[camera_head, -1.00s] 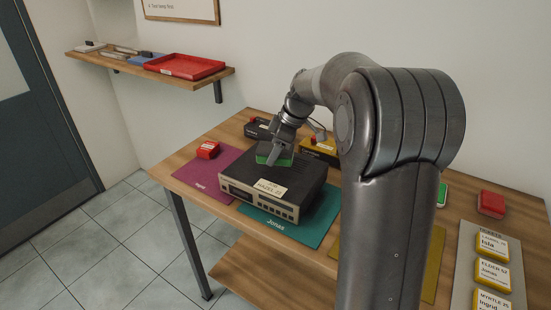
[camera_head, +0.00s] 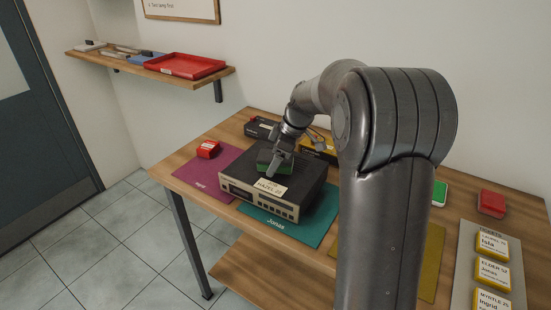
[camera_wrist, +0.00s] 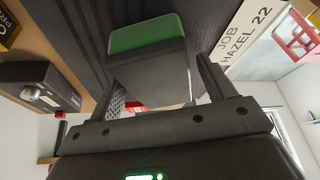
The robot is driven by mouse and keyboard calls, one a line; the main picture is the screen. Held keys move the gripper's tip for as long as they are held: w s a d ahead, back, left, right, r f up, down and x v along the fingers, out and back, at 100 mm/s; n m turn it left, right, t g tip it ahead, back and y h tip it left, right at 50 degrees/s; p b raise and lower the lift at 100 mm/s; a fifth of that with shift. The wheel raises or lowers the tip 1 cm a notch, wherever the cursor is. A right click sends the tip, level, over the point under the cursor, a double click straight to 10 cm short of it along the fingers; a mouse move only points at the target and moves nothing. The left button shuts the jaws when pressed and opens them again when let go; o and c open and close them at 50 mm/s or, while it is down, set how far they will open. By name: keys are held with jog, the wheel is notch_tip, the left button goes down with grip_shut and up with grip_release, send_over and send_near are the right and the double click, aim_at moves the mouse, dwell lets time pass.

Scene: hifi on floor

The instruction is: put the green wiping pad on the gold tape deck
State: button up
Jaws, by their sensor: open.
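The gold tape deck (camera_head: 302,182), dark on top with a pale gold front, stands on the table across the purple and teal mats. A label reading JOB HAZEL 22 lies on its top. In the wrist view the pad (camera_wrist: 148,35) lies against the dark deck top (camera_wrist: 80,40). My gripper (camera_head: 276,168) is over the deck at the pad. In the wrist view its fingers (camera_wrist: 160,88) are apart on either side of the pad's grey body; contact is unclear.
A red pad (camera_head: 208,149) sits on the purple mat (camera_head: 200,178). A black device (camera_head: 260,128) and a partly hidden yellow one stand behind. Another green pad (camera_head: 440,195), a red pad (camera_head: 491,203) and a ticket board (camera_head: 465,275) are at right. A shelf holds a red tray (camera_head: 185,66).

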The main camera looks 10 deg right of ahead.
jog(key=shift+r, duration=0.1)
jog(key=v, duration=1.1)
jog(key=shift+d+r, duration=0.1)
jog(key=s+a+r+m+t+h, duration=0.1)
jog(key=s+a+m, duration=0.15)
jog(key=s, duration=0.55)
jog(key=s+a+r+m+t+h, duration=0.1)
jog(key=s+r+m, duration=0.1)
jog(key=s+m, duration=0.35)
jog(key=s+f+m+t+h, duration=0.1)
jog(key=s+f+m, duration=0.1)
jog(key=s, duration=0.6)
jog(key=s+a+f+m+t+h, duration=0.1)
jog(key=s+f+m, duration=0.2)
jog(key=s, duration=0.6)
jog(key=shift+s+f+m, duration=0.25)
jog(key=shift+f+m, duration=0.05)
jog(key=shift+f, duration=0.5)
